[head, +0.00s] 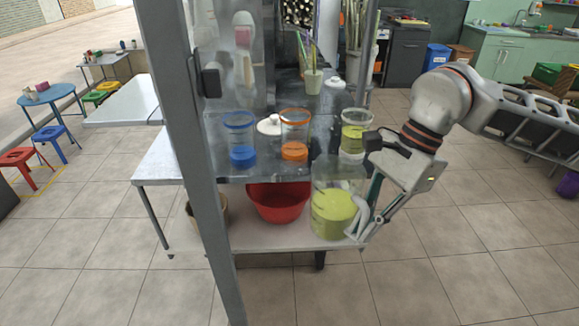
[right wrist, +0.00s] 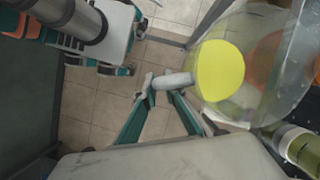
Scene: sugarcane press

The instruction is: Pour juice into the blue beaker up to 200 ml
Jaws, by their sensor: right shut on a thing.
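The clear blue-trimmed beaker (head: 240,138) stands upright on the upper counter and looks empty. A clear pitcher (head: 325,175) with yellow-green juice (head: 333,212) in its lower part is at the counter's front right, roughly upright and lower than the beaker. My right gripper (head: 359,222) is shut on the pitcher's handle, at the pitcher's right side. In the right wrist view the fingers (right wrist: 163,88) close on the pale handle beside the yellow juice surface (right wrist: 220,72). I cannot tell whether the pitcher touches the lower shelf. My left gripper is not seen.
A clear orange-trimmed beaker (head: 295,135) stands right of the blue one. A white lid (head: 269,126) lies between the blue and orange beakers. A red basin (head: 279,203) is on the lower shelf. A grey post (head: 190,150) rises at left.

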